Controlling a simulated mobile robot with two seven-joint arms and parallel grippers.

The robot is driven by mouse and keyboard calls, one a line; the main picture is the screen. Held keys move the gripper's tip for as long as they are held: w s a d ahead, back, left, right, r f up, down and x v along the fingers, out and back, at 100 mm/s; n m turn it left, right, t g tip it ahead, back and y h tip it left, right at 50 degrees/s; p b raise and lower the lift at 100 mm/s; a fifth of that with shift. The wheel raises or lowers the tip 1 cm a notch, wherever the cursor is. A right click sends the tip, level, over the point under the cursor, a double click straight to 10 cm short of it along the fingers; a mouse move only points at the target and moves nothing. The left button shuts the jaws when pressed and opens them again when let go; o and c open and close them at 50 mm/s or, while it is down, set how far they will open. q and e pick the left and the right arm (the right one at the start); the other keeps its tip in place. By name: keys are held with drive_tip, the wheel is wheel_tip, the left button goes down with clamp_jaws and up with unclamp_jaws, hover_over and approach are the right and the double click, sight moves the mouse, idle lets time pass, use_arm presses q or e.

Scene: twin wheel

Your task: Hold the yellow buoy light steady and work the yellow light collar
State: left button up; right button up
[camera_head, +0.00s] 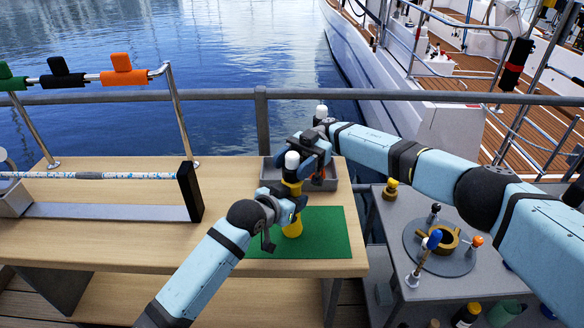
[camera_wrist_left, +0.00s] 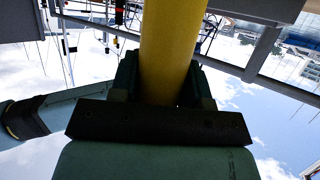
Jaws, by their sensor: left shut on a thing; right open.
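The yellow buoy light (camera_head: 292,229) stands upright on the green mat (camera_head: 325,232) on the wooden bench. My left gripper (camera_head: 284,208) is shut on its yellow body. In the left wrist view the yellow body (camera_wrist_left: 172,45) passes between the jaws (camera_wrist_left: 160,88). My right gripper (camera_head: 297,172) is open at the top of the light, just above the left one. The yellow collar (camera_head: 292,187) shows in part there, mostly hidden by the grippers. I cannot tell whether the right jaws touch it.
A grey tray (camera_head: 328,182) stands behind the grippers. A rope rig (camera_head: 95,176) fills the bench's left side. A grey side table (camera_head: 400,222) at right holds a round disc with a brass ring (camera_head: 440,239). A metal rail (camera_head: 225,95) runs behind; the mat's right part is clear.

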sight(292, 155)
use_arm(q)
drive_tip(key=shift+f, duration=0.25)
use_arm(e)
wheel_tip(292, 155, up, 9)
use_arm(q)
drive_tip(key=o, duration=1.1)
drive_tip(key=shift+r, duration=0.1)
drive_tip(key=shift+r, duration=0.1)
drive_tip(key=v, duration=1.2)
